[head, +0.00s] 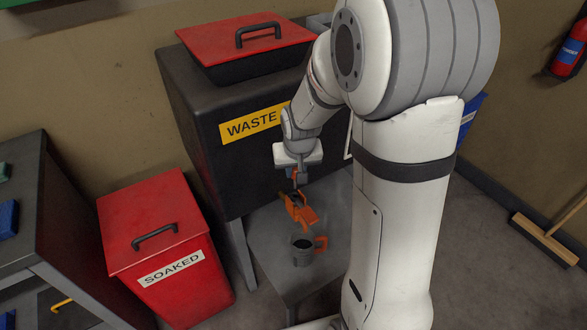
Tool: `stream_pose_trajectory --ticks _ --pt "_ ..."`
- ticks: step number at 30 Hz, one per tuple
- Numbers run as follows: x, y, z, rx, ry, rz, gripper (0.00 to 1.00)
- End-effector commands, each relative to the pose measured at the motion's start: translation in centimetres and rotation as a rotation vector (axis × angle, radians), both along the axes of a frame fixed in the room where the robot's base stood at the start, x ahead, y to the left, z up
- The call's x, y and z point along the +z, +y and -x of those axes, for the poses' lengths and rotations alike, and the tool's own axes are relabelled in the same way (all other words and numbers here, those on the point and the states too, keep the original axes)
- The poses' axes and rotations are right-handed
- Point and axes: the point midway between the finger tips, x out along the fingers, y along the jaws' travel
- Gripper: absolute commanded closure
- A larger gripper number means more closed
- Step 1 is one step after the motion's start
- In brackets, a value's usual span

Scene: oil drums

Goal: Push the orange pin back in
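My gripper (297,180) points down in front of the dark box marked WASTE (203,122). Its fingers are small and partly dark in the picture, and I cannot tell whether they are open or shut. Directly below them is an orange piece (300,209), tilted down to the right. It touches or nearly touches the fingertips; I cannot tell which. I cannot make out a separate orange pin on it. A grey mug with an orange handle (302,252) stands upright below it on a grey stand (267,262).
A red bin marked SOAKED (165,225) stands at left, beside a dark shelf (45,235). A red lidded container (245,45) sits on the waste box. My arm hides the area right of the stand. A broom (545,238) and fire extinguisher (569,50) are at far right.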

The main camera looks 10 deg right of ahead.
Motion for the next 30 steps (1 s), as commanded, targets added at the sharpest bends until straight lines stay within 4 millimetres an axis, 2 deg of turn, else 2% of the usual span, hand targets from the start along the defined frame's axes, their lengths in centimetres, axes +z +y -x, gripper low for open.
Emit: stream_pose_trajectory --ticks 15,30 --pt "-2.4 0.1 0.1 0.001 0.0 0.0 1.0" --pt "-2.6 0.2 0.1 0.002 0.0 0.0 1.0"
